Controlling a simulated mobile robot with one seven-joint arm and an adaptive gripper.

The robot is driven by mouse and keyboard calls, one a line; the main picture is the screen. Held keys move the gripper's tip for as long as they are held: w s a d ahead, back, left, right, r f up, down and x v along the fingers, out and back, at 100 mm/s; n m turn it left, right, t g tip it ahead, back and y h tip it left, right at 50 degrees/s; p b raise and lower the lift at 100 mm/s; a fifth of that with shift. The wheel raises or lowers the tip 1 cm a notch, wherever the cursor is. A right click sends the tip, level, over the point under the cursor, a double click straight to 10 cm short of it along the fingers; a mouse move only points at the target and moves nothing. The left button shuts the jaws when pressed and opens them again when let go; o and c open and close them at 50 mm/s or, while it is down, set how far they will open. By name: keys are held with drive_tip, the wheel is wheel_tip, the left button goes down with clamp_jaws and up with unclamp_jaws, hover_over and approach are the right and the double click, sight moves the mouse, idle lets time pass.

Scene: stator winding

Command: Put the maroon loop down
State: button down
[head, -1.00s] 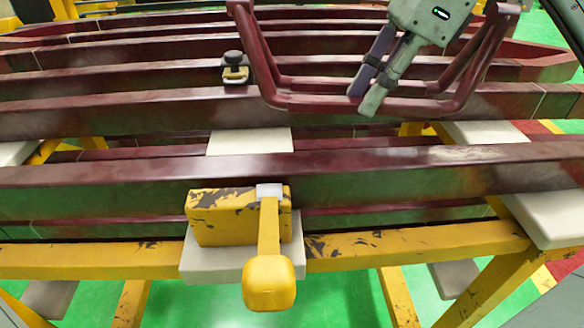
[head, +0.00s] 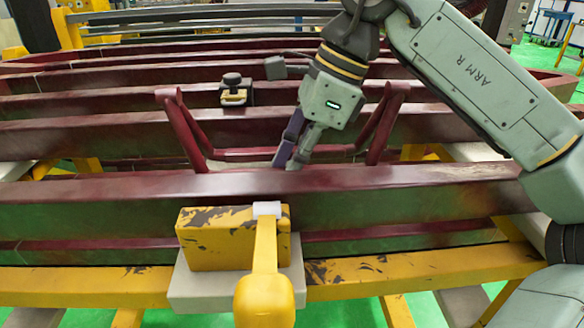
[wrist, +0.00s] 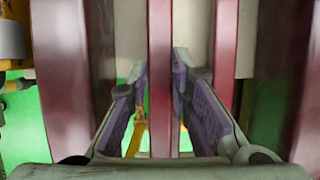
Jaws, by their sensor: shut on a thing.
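The maroon loop (head: 240,155) is a bent tube with two raised ends, one at the left and one at the right. Its lower bar runs just behind the front long maroon bar, which partly hides it in the head view. My gripper (head: 292,159) points down and is shut on this lower bar near its middle. In the wrist view, a maroon bar of the loop (wrist: 160,50) runs up the picture between the two purple-padded fingers (wrist: 159,78). I cannot tell whether the loop rests on anything below.
Long maroon bars (head: 80,205) run across a yellow frame (head: 90,285). A black-knobbed fitting (head: 236,92) sits behind the loop's left side.

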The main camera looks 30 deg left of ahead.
drive_tip(key=shift+f, duration=0.6)
drive_tip(key=shift+f, duration=0.25)
drive_tip(key=c, duration=1.4)
unclamp_jaws()
drive_tip(key=shift+c, duration=0.2)
